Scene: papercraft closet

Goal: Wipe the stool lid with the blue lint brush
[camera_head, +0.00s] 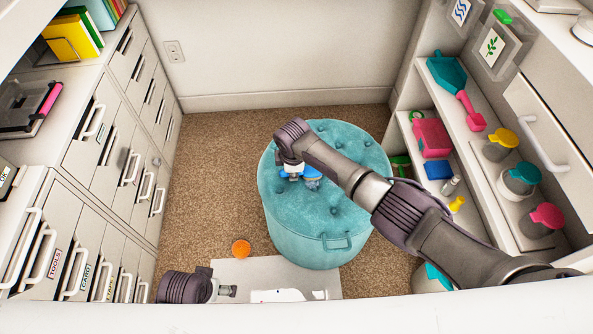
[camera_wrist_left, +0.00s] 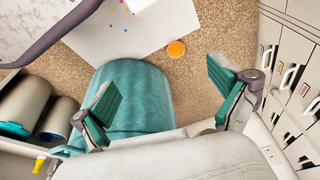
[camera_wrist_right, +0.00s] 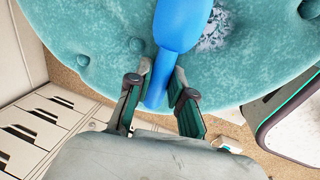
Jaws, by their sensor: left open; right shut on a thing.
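The teal round stool (camera_head: 330,235) stands on the carpet, its tufted lid (camera_head: 350,210) facing up. The right wrist view shows the lid (camera_wrist_right: 90,45) with a pale grey patch of lint (camera_wrist_right: 216,30) beside the brush. My right gripper (camera_wrist_right: 158,100) is shut on the handle of the blue lint brush (camera_wrist_right: 183,25), which lies over the lid. In the head view the brush (camera_head: 312,172) shows at the lid's left part, partly hidden by my right gripper (camera_head: 292,168). My left gripper (camera_wrist_left: 172,100) is open and empty, low in front of the stool.
An orange round thing (camera_head: 241,249) lies on the carpet left of the stool. A pale sheet (camera_head: 255,272) lies in front. Drawer cabinets (camera_head: 110,150) line the left, and shelves with containers (camera_head: 518,180) line the right.

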